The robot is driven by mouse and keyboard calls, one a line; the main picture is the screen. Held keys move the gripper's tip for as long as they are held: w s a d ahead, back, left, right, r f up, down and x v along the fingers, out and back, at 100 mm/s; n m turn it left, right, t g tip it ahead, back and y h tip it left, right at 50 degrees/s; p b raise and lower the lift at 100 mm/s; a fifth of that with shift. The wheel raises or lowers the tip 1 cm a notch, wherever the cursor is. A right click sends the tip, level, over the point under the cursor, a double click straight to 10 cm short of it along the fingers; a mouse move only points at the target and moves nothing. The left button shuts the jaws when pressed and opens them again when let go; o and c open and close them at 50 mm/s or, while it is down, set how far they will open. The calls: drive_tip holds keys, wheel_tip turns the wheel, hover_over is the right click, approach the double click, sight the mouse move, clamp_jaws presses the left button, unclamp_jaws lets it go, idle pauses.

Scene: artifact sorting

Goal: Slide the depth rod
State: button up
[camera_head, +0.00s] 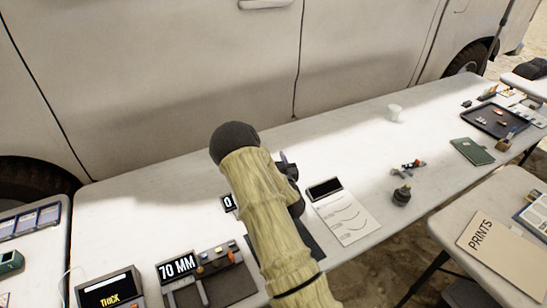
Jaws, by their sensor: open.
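My arm in its tan sleeve crosses the middle of the table. A dark part that looks like my gripper (291,186) shows at the sleeve's right edge, over the white table. It is open, with its fingertips mostly hidden, and I see nothing held in it. A grey device with a "70 MM" display (177,267) stands at the front left, left of my arm. It has a dark bed, small coloured knobs and a slim upright part (201,291). I cannot tell for sure which part is the depth rod. My gripper is apart from this device, farther back and to the right.
A small "0" display (229,202) is partly hidden by my arm. A "THICK" device (109,292) stands at the left. A sheet with a dark display (325,189), a dark knobbed object (401,195) and a white cup (394,113) are right. A vehicle stands behind the table.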

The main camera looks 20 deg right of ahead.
clamp_jaws()
wheel_tip(320, 180, up, 4)
drive_tip(key=shift+a+f+p, duration=0.1)
drive_tip(key=shift+f+p, duration=0.05)
drive_tip(key=shift+p, duration=0.4)
unclamp_jaws()
drive_tip(key=shift+f, duration=0.1)
drive_tip(key=shift+s, duration=0.15)
